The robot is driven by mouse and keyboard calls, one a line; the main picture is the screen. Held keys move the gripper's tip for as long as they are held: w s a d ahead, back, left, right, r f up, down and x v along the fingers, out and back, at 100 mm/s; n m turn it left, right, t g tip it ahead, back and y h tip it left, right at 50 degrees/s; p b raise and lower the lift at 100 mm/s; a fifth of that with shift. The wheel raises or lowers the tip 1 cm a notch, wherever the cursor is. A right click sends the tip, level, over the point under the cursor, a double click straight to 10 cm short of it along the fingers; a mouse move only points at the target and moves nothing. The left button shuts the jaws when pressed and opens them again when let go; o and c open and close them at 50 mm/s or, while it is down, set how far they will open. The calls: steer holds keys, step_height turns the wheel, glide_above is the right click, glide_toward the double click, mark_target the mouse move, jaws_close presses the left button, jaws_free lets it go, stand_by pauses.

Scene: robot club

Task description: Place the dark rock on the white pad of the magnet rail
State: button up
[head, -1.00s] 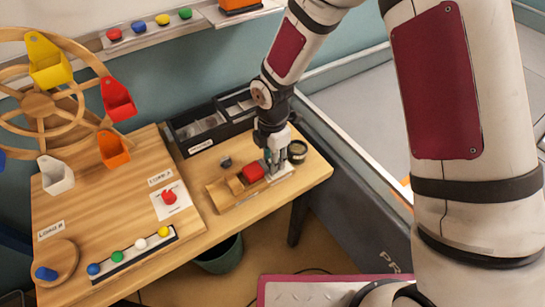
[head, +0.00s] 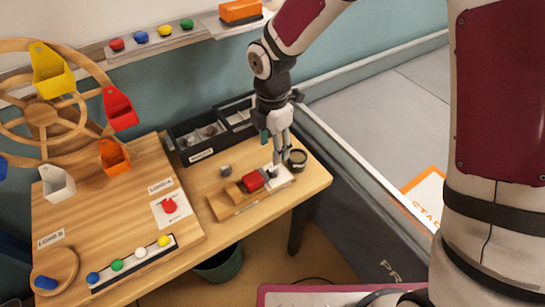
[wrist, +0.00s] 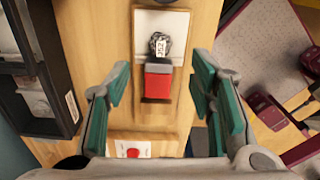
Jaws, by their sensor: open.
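The dark rock (wrist: 160,45), with a white label on it, rests on the white pad (wrist: 174,24) in the wrist view, right beside the red block (wrist: 157,85) and seemingly touching it. In the head view the red block (head: 252,181) sits on the wooden magnet rail (head: 232,204), with the white pad (head: 283,181) at its right end; the rock there is small and partly hidden by the fingers. My gripper (head: 277,155) is above the pad, open and empty. Its green-padded fingers (wrist: 158,84) stand wide apart on either side of the rail, clear of the rock.
A black divided tray (head: 198,140) lies at the back. The wooden wheel and coloured balls are at the left.

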steer(key=shift+r, duration=1.5)
steer(key=s+d+r+m+t+h, duration=0.1)
steer(key=s+d+r+m, duration=0.3)
steer(key=d+r+m, duration=0.25)
steer(key=s+d+r+m+t, duration=0.1)
steer(key=s+d+r+m, duration=0.2)
steer(key=d+r+m, duration=0.4)
steer(key=s+d+r+m+t, duration=0.1)
steer(key=s+d+r+m, duration=0.2)
steer(key=s+m, duration=0.3)
steer(key=s+d+r+m+t+y, duration=0.1)
steer(key=s+d+r+m, duration=0.2)
steer(key=s+m, duration=0.3)
steer(key=s, duration=0.3)
steer(key=shift+s+d+r, duration=0.2)
steer(key=shift+s+d, duration=0.05)
steer(key=shift+d, duration=0.15)
